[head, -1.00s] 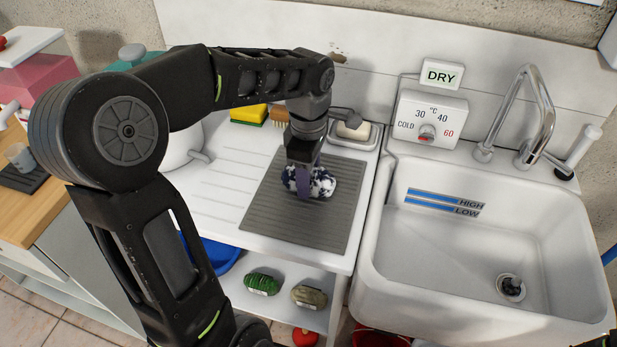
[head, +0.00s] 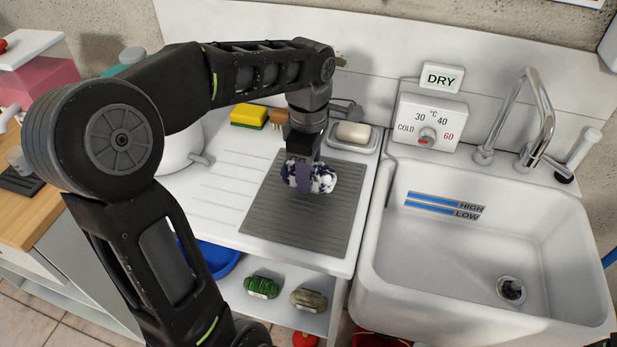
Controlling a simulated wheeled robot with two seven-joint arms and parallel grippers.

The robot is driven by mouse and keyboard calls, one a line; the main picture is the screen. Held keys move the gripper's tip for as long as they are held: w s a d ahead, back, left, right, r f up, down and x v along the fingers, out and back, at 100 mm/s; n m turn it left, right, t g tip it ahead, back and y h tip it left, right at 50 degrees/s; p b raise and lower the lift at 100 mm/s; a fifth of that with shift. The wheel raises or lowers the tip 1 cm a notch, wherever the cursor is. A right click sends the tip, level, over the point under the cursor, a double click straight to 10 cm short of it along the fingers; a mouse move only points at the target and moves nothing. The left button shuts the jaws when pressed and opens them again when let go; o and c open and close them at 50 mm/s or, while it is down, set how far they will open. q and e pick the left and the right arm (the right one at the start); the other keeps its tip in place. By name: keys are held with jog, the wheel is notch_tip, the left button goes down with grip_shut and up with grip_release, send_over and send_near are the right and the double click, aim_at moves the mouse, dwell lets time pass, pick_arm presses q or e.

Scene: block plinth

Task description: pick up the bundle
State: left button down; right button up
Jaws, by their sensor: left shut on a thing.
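The bundle (head: 322,179) is a small dark blue and white mottled cloth lump. It is over the upper part of the grey ribbed mat (head: 300,228) on the white drainboard. My left gripper (head: 304,188) points down from above and is shut on the bundle, with one finger in front of it. The far finger is hidden behind the cloth. The bundle seems slightly above the mat, but the gap is hard to judge. My right gripper is not in view.
A white sink (head: 480,245) with a chrome tap (head: 540,115) is at the right. A soap bar (head: 353,133) in a dish, a yellow sponge (head: 248,116) and a brush (head: 279,117) stand behind the mat. A white pot (head: 182,150) is at the left. Green bundles (head: 262,287) lie on the shelf below.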

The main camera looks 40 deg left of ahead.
pick_arm(q)
notch_tip(320, 180, up, 8)
jog(key=shift+f+p, duration=0.15)
jog(key=shift+p, duration=0.3)
